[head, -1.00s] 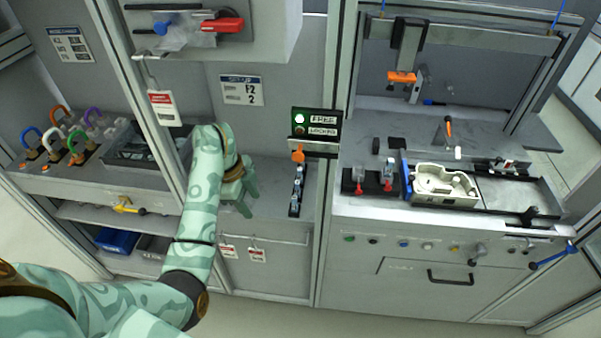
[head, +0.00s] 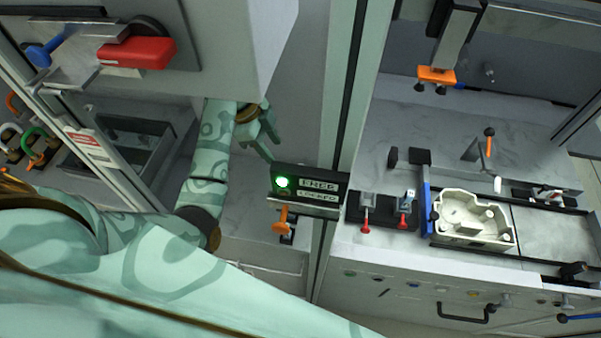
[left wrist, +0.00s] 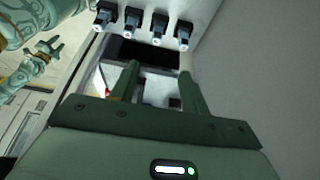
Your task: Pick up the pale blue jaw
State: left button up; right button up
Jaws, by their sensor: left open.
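My left gripper (head: 262,132) is over the bench left of the dark post in the head view. It is open, and in the left wrist view its two fingers (left wrist: 158,85) stand apart with nothing held between them. Several small jaws with pale blue-grey parts and dark bodies (left wrist: 132,20) stand in a row beyond the fingertips in the left wrist view. I cannot tell which one is the pale blue jaw. Another teal gripper (left wrist: 42,58), seemingly my right, is small at the left wrist view's upper left.
The sign box (head: 308,188) with a lit green lamp and an orange handle (head: 283,219) stand close to my left gripper. Two holders with red levers (head: 403,215) and a cream housing (head: 472,217) are on the right bench. A red-handled clamp (head: 138,53) hangs at upper left.

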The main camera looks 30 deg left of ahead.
pick_arm(q)
jog(key=b+x, duration=0.1)
jog(key=x, duration=0.4)
jog(key=b+x, duration=0.2)
jog(key=x, duration=0.3)
jog(key=s+b+x, duration=0.1)
jog(key=x, duration=0.5)
jog(key=shift+d+b, duration=0.1)
jog(key=shift+b, duration=0.25)
jog(key=shift+w, duration=0.1)
pick_arm(e)
jog(key=f, duration=0.1)
jog(key=s+f, duration=0.1)
jog(key=f, duration=0.1)
jog(key=s+f, duration=0.1)
jog(key=shift+d+f, duration=0.25)
jog(key=shift+f, duration=0.15)
pick_arm(q)
jog(key=shift+c, duration=0.3)
pick_arm(e)
jog(key=shift+a, duration=0.1)
pick_arm(q)
grip_shut()
